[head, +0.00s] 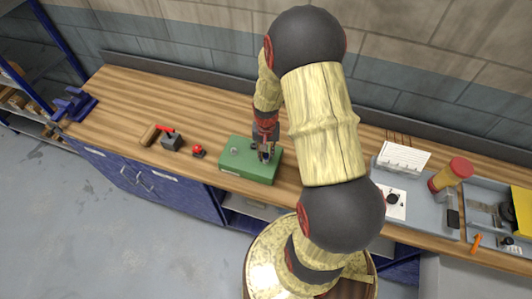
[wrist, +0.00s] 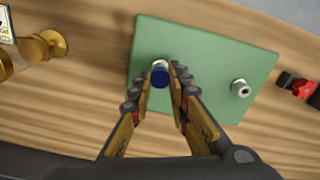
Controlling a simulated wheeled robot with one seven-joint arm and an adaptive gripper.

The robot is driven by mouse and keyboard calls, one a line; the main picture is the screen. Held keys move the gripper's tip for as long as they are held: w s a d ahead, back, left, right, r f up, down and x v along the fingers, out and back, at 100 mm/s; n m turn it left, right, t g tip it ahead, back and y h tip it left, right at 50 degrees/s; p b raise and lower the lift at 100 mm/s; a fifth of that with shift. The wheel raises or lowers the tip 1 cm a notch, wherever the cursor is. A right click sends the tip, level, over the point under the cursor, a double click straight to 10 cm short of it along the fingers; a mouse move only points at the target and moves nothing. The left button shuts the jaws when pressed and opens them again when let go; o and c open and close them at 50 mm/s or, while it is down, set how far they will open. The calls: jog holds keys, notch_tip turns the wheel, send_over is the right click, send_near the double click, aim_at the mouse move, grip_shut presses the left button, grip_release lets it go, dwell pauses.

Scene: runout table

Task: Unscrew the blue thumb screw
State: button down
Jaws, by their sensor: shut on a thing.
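The blue thumb screw (wrist: 160,76) stands near one edge of a green block (wrist: 200,40) in the wrist view. In the head view the green block (head: 240,166) lies on the wooden bench. My gripper (wrist: 160,78) is over the block, its two fingers closed around the blue screw, one on each side. In the head view my gripper (head: 264,155) points down at the right part of the block, and its fingers mostly hide the screw. A silver screw (wrist: 240,88) stands on the block apart from my gripper; it also shows in the head view (head: 234,150).
A red button (head: 199,151) and a grey box with a red lever (head: 171,140) stand left of the block. A grey tray (head: 425,215) with several items lies right. A brass piece (wrist: 40,48) is near my gripper. A blue vise (head: 75,104) sits at the bench's far left.

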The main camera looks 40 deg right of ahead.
jog(key=n, duration=0.4)
jog(key=shift+n, duration=0.3)
jog(key=n, duration=0.3)
jog(key=shift+b, duration=0.3)
jog(key=shift+n, duration=0.8)
jog(key=shift+n, duration=0.8)
jog(key=n, duration=0.3)
